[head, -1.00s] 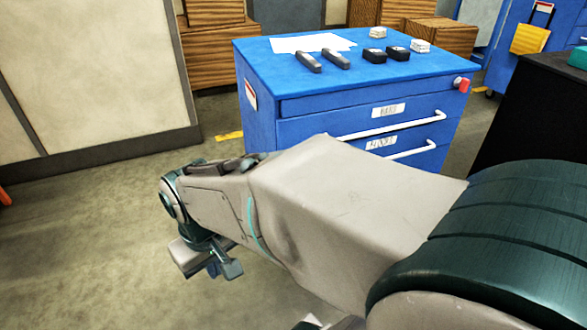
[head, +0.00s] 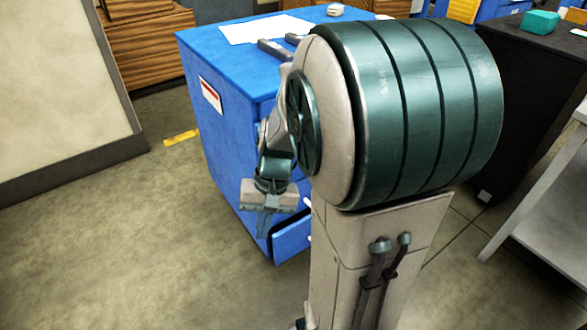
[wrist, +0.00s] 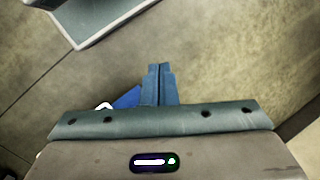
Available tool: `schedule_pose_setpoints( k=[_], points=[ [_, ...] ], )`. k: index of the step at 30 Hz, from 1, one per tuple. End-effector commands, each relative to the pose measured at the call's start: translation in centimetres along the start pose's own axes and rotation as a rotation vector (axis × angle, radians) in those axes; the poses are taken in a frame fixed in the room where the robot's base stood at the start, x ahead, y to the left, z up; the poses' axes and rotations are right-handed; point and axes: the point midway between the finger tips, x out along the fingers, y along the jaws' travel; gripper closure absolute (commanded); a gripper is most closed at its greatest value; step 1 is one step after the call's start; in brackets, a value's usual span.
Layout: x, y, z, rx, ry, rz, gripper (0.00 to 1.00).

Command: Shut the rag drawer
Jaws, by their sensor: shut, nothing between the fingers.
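The blue drawer cabinet (head: 225,130) stands in front of me, and my arm covers much of its drawer front. A low blue drawer (head: 291,241) sticks out at its foot. Its label is hidden, so I cannot tell from it that this is the rag drawer. My gripper (head: 263,228) hangs fingers-down in front of the cabinet, just left of that drawer in the head view. In the wrist view the gripper's blue fingers (wrist: 158,85) are together and empty. A blue piece, likely the drawer (wrist: 127,98), shows beside them, mostly hidden; contact cannot be told.
A paper sheet (head: 262,28) and dark tools (head: 275,48) lie on the cabinet top. A black cabinet (head: 515,85) and a grey-topped table (head: 550,190) stand to the right. Floor (head: 130,250) at the left is clear.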

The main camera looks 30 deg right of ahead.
Motion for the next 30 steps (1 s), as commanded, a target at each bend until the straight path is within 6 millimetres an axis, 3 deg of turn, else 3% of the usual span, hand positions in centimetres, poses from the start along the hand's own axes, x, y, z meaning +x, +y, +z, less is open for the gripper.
schedule_pose_setpoints(
  k=[11,17,23,30],
  points=[
    [5.0,5.0,-9.2,0.557,-0.243,-0.444,1.0],
    [7.7,9.6,-14.1,0.834,-0.319,-0.733,1.0],
    [10.7,16.0,-18.4,1.097,-0.352,-1.056,1.0],
    [15.5,25.8,-21.5,1.393,-0.33,-1.479,1.0]
  ],
)
